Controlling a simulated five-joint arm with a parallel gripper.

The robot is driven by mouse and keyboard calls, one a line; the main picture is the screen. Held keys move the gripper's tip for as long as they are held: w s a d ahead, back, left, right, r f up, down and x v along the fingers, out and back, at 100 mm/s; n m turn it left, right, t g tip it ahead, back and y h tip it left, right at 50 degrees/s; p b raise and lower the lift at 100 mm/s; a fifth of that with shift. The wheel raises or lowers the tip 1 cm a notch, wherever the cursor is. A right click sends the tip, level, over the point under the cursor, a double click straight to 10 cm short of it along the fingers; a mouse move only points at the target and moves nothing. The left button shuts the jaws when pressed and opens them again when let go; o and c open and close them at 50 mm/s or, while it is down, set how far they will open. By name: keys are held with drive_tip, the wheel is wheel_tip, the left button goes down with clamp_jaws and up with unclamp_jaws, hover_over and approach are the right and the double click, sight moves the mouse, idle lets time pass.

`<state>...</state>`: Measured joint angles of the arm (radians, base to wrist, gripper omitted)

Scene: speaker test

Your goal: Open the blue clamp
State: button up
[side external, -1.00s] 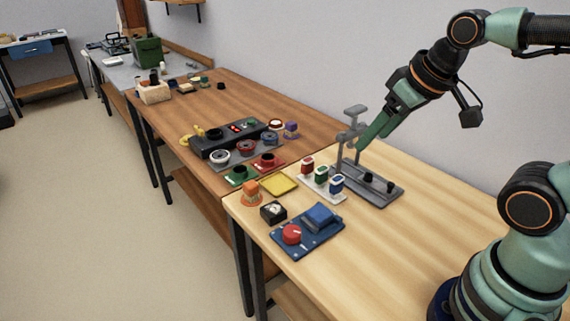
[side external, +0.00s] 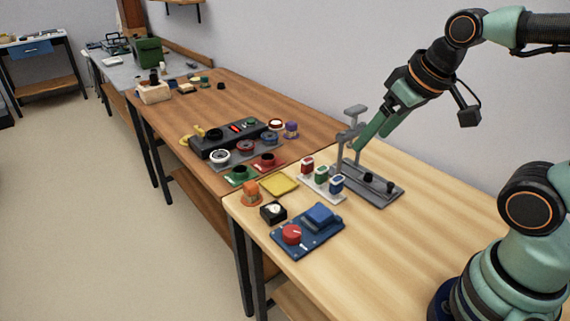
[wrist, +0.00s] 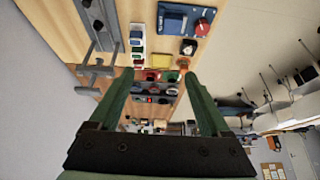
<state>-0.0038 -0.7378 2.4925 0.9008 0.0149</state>
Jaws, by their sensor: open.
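A small blue-topped block, probably the blue clamp (side external: 336,184), stands at the near right end of a white strip (side external: 316,191). Green (side external: 321,174) and red (side external: 307,165) blocks like it share the strip. My gripper (side external: 358,147) is over the bench to the upper right of the strip, close to a grey upright stand. In the wrist view the fingers of my gripper (wrist: 157,75) are apart with nothing between them. The white strip (wrist: 138,60) shows above the left finger there. I cannot tell whether the clamp is open or shut.
A grey stand (side external: 352,118) on a grey base (side external: 382,196) rises beside my fingers. A blue panel (side external: 280,243) with a red knob, a black gauge (side external: 273,212) and a yellow pad (side external: 279,184) lie nearby.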

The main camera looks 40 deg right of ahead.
drive_tip(key=w+a+f+m+g, duration=0.3)
drive_tip(key=w+a+f+m, duration=0.1)
drive_tip(key=w+a+m, duration=0.15)
drive_tip(key=m+g, duration=0.3)
drive_tip(key=m, duration=0.1)
approach(292, 232)
wheel_tip(292, 232, down, 9)
drive_tip(key=shift+s+r, duration=0.1)
clamp_jaws()
drive_tip(key=shift+n, duration=0.25)
